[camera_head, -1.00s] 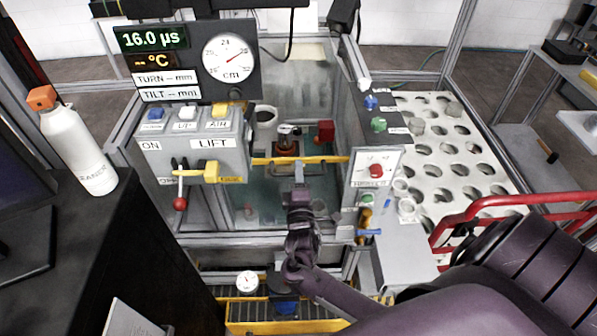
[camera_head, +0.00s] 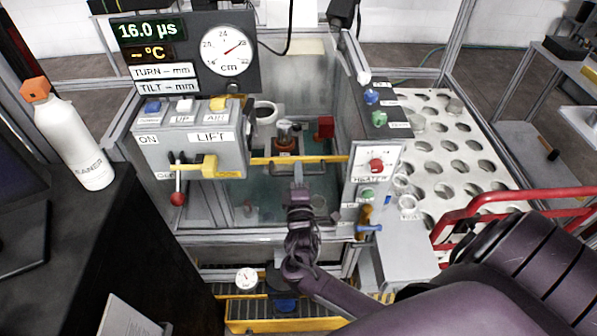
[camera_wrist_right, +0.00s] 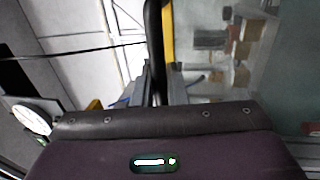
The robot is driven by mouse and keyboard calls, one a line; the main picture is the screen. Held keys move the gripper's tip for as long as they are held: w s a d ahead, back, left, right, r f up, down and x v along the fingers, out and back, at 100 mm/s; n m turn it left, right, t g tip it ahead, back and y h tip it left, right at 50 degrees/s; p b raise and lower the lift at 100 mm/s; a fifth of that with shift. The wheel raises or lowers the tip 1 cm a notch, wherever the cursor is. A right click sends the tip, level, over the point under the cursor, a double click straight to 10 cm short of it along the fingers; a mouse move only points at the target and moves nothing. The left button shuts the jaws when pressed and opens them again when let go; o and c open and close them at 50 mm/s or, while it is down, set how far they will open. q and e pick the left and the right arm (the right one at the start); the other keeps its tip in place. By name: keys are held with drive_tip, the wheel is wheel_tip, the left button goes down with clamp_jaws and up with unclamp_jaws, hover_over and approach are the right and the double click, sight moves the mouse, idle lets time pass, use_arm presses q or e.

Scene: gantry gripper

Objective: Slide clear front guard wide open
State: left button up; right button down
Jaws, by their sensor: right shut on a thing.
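The clear front guard (camera_head: 262,205) is a see-through panel on the front of the machine, with a yellow strip (camera_head: 318,159) along its top edge. A grey bar handle (camera_head: 318,170) sits just below that strip. My right gripper (camera_head: 298,172) reaches up to the middle of the handle and is shut on it. In the right wrist view the handle shows as a dark bar (camera_wrist_right: 153,45) beside the yellow strip (camera_wrist_right: 168,35); the fingertips are mostly hidden there. My left gripper is not in view.
A LIFT control box (camera_head: 190,155) with a red-knobbed lever (camera_head: 178,198) stands left of the guard. A heater panel (camera_head: 372,168) stands to its right. A white bottle (camera_head: 72,140) is on the black bench at left. A red rail (camera_head: 500,200) lies near my right arm.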

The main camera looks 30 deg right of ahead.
use_arm(q)
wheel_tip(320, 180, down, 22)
drive_tip(key=b, duration=2.1)
use_arm(e)
wheel_tip(320, 180, down, 28)
drive_tip(key=shift+f, duration=0.1)
wheel_tip(320, 180, down, 2)
drive_tip(key=shift+f+b, duration=0.1)
drive_tip(key=shift+b, duration=0.9)
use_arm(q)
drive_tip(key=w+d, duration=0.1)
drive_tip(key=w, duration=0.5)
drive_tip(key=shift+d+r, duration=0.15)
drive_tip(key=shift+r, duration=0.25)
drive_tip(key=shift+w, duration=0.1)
use_arm(e)
drive_tip(key=c, duration=1.6)
unclamp_jaws()
drive_tip(key=shift+o, duration=0.2)
drive_tip(key=v, duration=0.8)
drive_tip(key=shift+d, duration=0.1)
